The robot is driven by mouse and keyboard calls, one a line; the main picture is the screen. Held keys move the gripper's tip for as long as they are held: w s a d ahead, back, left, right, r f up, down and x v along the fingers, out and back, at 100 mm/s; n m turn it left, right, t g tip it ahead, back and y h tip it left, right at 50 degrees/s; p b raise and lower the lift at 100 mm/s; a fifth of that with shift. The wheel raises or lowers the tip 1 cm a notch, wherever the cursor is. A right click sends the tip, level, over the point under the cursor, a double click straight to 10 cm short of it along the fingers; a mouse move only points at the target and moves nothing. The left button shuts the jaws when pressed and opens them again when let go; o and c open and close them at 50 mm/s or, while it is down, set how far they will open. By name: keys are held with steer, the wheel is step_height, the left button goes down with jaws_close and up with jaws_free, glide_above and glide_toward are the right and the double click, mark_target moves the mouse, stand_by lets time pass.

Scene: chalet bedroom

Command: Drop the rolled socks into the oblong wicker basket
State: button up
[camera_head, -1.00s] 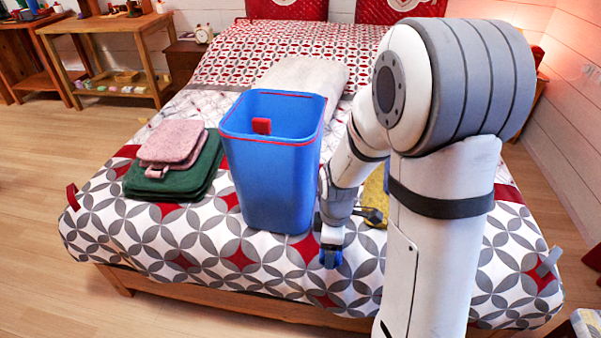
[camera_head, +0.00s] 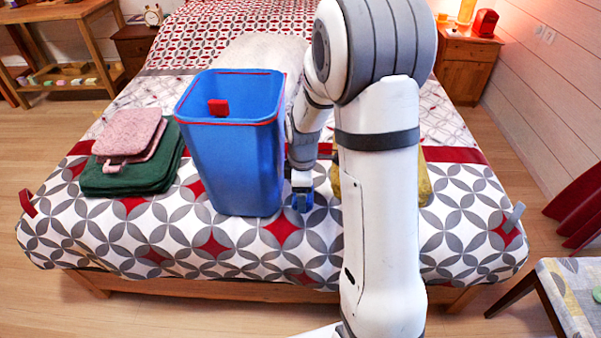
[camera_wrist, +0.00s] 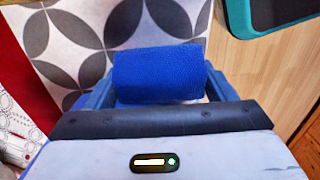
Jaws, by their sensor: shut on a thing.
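My gripper (camera_head: 303,200) is low over the bed, just right of a tall blue bin in the head view. In the wrist view my gripper (camera_wrist: 160,80) is shut on a blue rolled cloth, which looks like the rolled socks (camera_wrist: 158,73). The socks lie crosswise between the two fingers. In the head view they are too small to tell from the blue fingertips. I see no oblong wicker basket in either view.
The blue bin (camera_head: 235,160) stands upright on the patterned bed (camera_head: 180,245). A pink cloth (camera_head: 128,135) lies on a folded green one (camera_head: 130,178) at left. A yellow thing (camera_head: 424,185) is partly behind my arm. A teal-rimmed dark thing (camera_wrist: 285,12) is unclear.

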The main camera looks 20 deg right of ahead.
steer(key=w+d, duration=0.1)
steer(key=w, duration=0.2)
steer(key=w+d, duration=0.1)
steer(key=w, duration=0.2)
steer(key=w+d, duration=0.1)
steer(key=w, duration=0.2)
steer(key=shift+w+b, duration=0.25)
steer(key=shift+b, duration=0.05)
steer(key=shift+f+b, duration=0.5)
steer(key=shift+f, duration=1.25)
steer(key=shift+f, duration=0.15)
steer(key=o, duration=1)
steer(key=shift+c, duration=0.2)
